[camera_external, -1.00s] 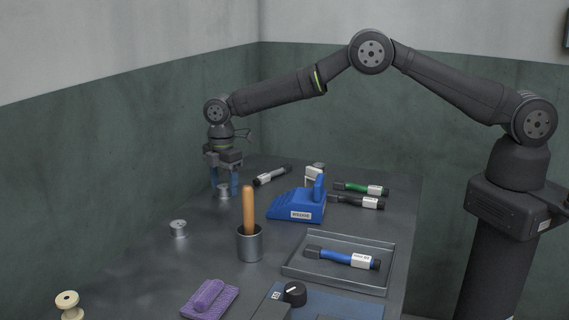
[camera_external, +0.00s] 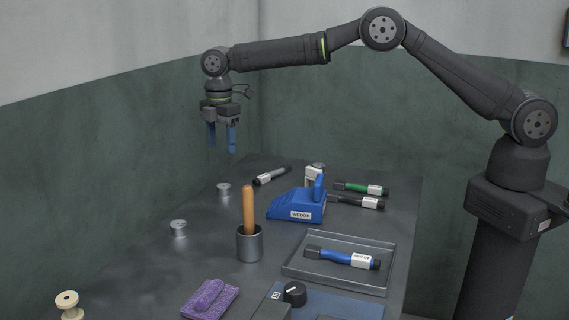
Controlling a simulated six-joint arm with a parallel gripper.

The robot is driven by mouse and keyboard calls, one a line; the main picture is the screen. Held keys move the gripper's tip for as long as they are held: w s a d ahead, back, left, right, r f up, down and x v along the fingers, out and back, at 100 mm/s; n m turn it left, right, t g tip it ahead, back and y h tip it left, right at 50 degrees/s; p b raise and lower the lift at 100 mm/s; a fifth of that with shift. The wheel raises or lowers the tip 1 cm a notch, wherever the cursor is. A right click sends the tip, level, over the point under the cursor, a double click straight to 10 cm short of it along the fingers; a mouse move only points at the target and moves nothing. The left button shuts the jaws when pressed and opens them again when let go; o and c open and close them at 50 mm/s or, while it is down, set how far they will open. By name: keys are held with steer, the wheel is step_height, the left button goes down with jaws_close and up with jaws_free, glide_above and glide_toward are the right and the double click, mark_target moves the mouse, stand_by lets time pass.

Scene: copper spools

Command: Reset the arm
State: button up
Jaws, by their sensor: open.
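My gripper (camera_external: 222,142) hangs pointing down above the far left part of the table, with its blue fingers apart and nothing between them. A small silver spool (camera_external: 224,189) stands on the table below it, clear of the fingers. Another silver spool (camera_external: 179,228) stands nearer along the left side. A pale cream spool (camera_external: 68,304) is at the near left corner of the view, partly cut off.
A metal cup (camera_external: 249,244) holds a wooden-handled tool. A blue wedge block (camera_external: 297,206) stands mid-table, with several markers around it. A grey tray (camera_external: 298,271) holds a blue marker. A purple sponge (camera_external: 210,298) lies in front. The left strip is mostly clear.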

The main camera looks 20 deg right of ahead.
mark_target(224, 186)
step_height(224, 186, down, 13)
steer(key=shift+r, duration=2.45)
